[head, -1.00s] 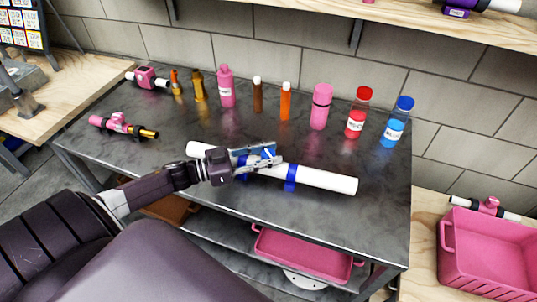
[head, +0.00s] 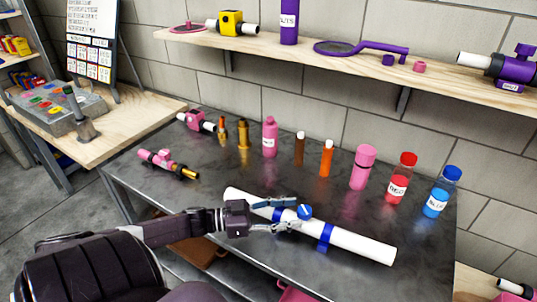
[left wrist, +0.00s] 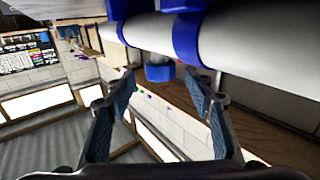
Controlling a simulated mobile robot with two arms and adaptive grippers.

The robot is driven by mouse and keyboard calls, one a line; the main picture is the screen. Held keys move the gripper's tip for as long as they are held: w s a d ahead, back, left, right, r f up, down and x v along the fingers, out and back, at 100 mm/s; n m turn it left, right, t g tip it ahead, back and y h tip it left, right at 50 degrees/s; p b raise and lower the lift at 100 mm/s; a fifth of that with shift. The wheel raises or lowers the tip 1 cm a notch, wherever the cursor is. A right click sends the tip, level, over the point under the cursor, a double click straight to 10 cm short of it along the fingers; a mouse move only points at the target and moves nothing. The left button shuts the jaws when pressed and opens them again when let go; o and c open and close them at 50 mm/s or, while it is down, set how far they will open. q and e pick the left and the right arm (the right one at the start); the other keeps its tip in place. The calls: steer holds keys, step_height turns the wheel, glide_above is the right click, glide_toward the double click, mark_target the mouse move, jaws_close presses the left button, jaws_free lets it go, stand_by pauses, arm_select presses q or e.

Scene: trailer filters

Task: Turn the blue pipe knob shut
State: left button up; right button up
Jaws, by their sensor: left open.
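The white pipe (head: 350,240) lies slantwise on the dark table, with blue bands around it. The blue knob (head: 305,211), with a light mark on top, sits at the pipe's middle. My left gripper (head: 287,213) is open and empty, its fingers spread just left of the knob over the pipe. In the left wrist view the blue knob (left wrist: 160,71) shows ahead, between and beyond the fingertips (left wrist: 163,88), and the pipe (left wrist: 245,40) runs across the top. I see a gap between fingers and knob there. My right gripper is not in view.
Behind the pipe stands a row of bottles, including a pink one (head: 363,167), a red one (head: 401,178) and a blue one (head: 438,192). A pink valve piece (head: 167,163) lies at the left. A wooden shelf (head: 270,45) hangs above.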

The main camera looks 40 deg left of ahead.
arm_select(q)
steer(key=v, duration=0.7)
steer(key=shift+s+a, duration=0.15)
steer(key=shift+s, duration=0.05)
